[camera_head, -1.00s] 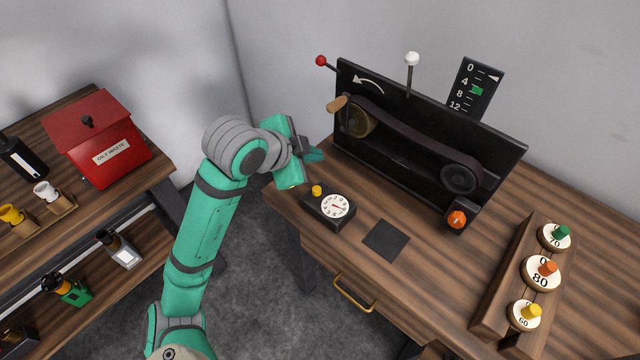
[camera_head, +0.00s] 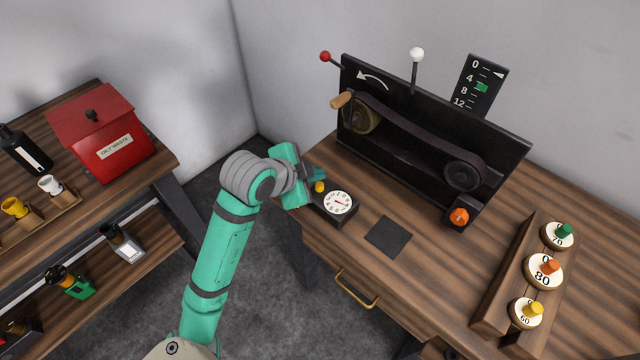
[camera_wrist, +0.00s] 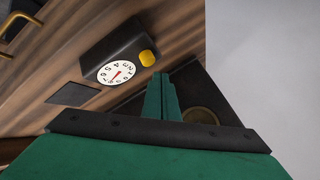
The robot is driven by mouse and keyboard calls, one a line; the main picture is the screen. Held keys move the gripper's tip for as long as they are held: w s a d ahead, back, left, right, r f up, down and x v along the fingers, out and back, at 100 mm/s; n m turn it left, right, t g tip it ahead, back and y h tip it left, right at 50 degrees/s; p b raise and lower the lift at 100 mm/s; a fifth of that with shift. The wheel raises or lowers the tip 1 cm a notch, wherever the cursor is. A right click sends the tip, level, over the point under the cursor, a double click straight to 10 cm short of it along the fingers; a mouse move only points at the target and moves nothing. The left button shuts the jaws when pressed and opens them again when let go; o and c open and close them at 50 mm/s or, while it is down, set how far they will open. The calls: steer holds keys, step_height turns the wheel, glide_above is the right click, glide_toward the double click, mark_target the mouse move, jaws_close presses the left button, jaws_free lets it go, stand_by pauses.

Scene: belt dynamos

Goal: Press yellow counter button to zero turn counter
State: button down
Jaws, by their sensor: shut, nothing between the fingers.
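The turn counter (camera_head: 336,207) is a small black box with a white numbered dial and a red pointer, standing at the left end of the wooden bench. Its yellow button (camera_head: 319,187) sits on top, beside the dial. In the wrist view the yellow button (camera_wrist: 147,58) and the counter (camera_wrist: 110,46) lie just beyond my fingertips. My gripper (camera_head: 316,173) is shut and empty, close to the yellow button. In the wrist view my gripper's closed green fingers (camera_wrist: 161,80) point toward the button; a small gap seems to show between them. Contact cannot be seen.
The black belt-drive panel (camera_head: 430,85) with its wooden crank handle (camera_head: 342,99) stands behind the counter, near my gripper. A dark square pad (camera_head: 388,236) lies right of the counter. A rack of numbered discs (camera_head: 488,315) stands at the right. A shelf is at the left.

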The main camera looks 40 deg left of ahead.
steer(key=shift+w+f, duration=0.1)
steer(key=shift+f, duration=0.2)
steer(key=shift+d, duration=0.2)
steer(key=shift+s+a, duration=0.3)
steer(key=shift+a, duration=0.05)
steer(key=shift+w+d, duration=0.25)
steer(key=shift+w, duration=0.05)
stand_by(0.8)
steer(key=shift+s+a, duration=0.1)
steer(key=shift+s+a, duration=0.1)
steer(key=shift+s, duration=0.05)
steer(key=shift+f, duration=0.4)
